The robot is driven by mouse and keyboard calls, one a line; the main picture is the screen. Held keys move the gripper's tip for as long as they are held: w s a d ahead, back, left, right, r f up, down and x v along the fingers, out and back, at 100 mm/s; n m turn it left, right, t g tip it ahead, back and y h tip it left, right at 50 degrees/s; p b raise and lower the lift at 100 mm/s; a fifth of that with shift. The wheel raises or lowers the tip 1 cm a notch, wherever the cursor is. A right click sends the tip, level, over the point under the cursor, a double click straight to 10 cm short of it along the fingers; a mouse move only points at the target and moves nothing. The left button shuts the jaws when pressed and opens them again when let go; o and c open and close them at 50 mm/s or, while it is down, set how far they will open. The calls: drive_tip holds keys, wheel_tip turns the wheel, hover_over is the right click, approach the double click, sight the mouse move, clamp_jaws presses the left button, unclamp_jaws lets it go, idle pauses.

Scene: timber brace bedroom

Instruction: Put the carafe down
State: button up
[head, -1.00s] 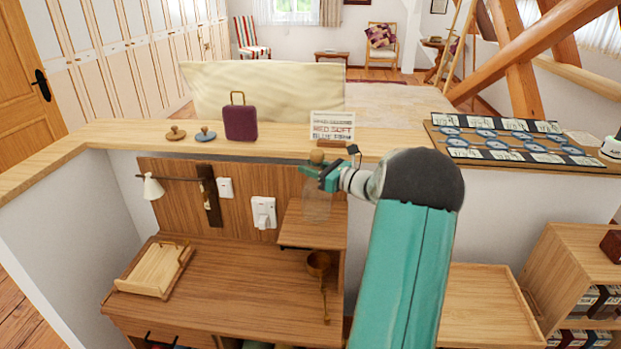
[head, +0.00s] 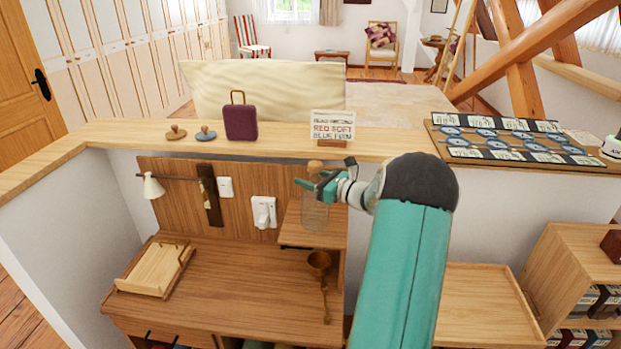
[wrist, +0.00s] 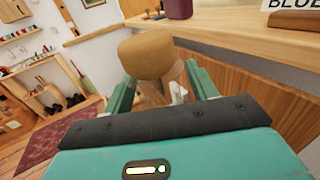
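The carafe (head: 315,216) is clear glass with a round tan cork stopper (head: 315,167). My gripper (head: 313,186) is shut on its neck, just under the stopper, and the carafe hangs roughly upright. Its lower end overlaps the small raised wooden shelf (head: 300,237) at the right of the desk; I cannot tell whether it touches. In the wrist view the stopper (wrist: 145,54) rises between the two fingers (wrist: 158,92), and the glass is mostly hidden.
The ledge (head: 270,146) behind holds a purple bag (head: 240,121) and a lettered sign (head: 332,127). A ladle-like brown thing (head: 319,262) hangs beside the shelf's front. A wooden tray (head: 158,270) lies at the desk's left. The desk middle (head: 240,285) is clear.

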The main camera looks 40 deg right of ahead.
drive_tip(key=shift+s+r, duration=0.1)
drive_tip(key=shift+r, duration=0.05)
drive_tip(key=s+d, duration=0.2)
drive_tip(key=s, duration=1)
drive_tip(key=w+a+r+n+g+y, duration=0.15)
drive_tip(key=a+n+g, duration=0.5)
drive_tip(key=a, duration=0.95)
drive_tip(key=w+a+r+n+g+y, duration=0.1)
drive_tip(key=a+r+n+g+y, duration=0.25)
drive_tip(key=a+n, duration=0.85)
drive_tip(key=s+a+r+n+g+h, duration=0.1)
drive_tip(key=s+a+n+g+h, duration=0.1)
drive_tip(key=s+a+n+h, duration=0.6)
drive_tip(key=shift+s+a+r+n, duration=0.2)
drive_tip(key=shift+s+a+n, duration=3.5)
drive_tip(key=shift+a, duration=1.15)
drive_tip(key=shift+s, duration=0.1)
